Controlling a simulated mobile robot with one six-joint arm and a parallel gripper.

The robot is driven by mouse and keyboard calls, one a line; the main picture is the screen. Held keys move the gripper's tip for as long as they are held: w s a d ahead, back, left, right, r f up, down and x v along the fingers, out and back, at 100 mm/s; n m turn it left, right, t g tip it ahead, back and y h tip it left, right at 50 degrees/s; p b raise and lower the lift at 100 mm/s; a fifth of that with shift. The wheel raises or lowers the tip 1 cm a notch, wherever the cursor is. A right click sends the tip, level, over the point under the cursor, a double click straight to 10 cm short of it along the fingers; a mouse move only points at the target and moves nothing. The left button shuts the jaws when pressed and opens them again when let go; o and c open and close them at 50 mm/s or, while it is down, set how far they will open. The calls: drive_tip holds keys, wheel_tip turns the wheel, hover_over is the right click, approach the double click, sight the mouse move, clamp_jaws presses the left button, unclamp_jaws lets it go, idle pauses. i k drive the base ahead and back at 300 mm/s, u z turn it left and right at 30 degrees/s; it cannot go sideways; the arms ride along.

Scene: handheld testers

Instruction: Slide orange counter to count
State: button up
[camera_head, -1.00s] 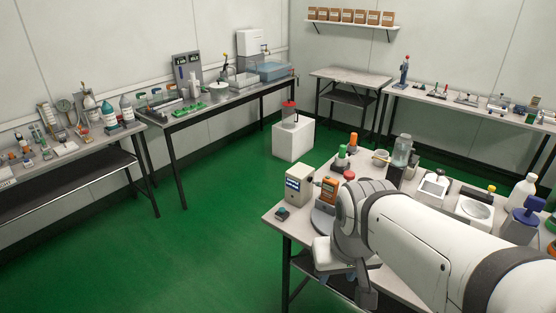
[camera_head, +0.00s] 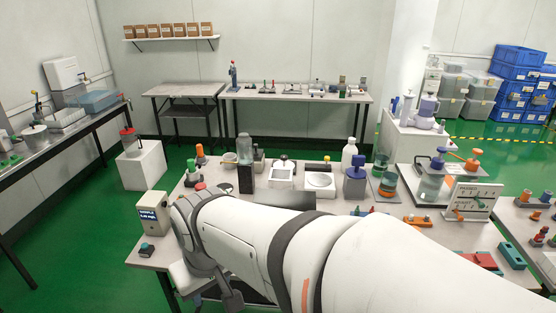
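I cannot make out the orange counter now; my arm covers the part of the near table (camera_head: 150,262) where an orange handheld device with a screen showed earlier. A beige box with a lit blue display (camera_head: 152,213) stands at that table's left end, just left of my arm. The end of my arm with my gripper (camera_head: 215,290) hangs at the table's front left edge. Its fingers are not clearly seen, so I cannot tell whether they are open or shut.
A small dark box with a teal top (camera_head: 147,248) lies at the left corner. An orange block (camera_head: 417,220), a white panel (camera_head: 470,200) and several bottles and instruments crowd the table. Green floor (camera_head: 80,240) is clear to the left.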

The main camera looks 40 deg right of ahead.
sight(460, 218)
drive_tip(key=z, duration=2.75)
drive_tip(key=k, duration=1.15)
drive_tip(key=u, duration=0.5)
drive_tip(key=i, duration=1.55)
drive_tip(key=z, duration=0.75)
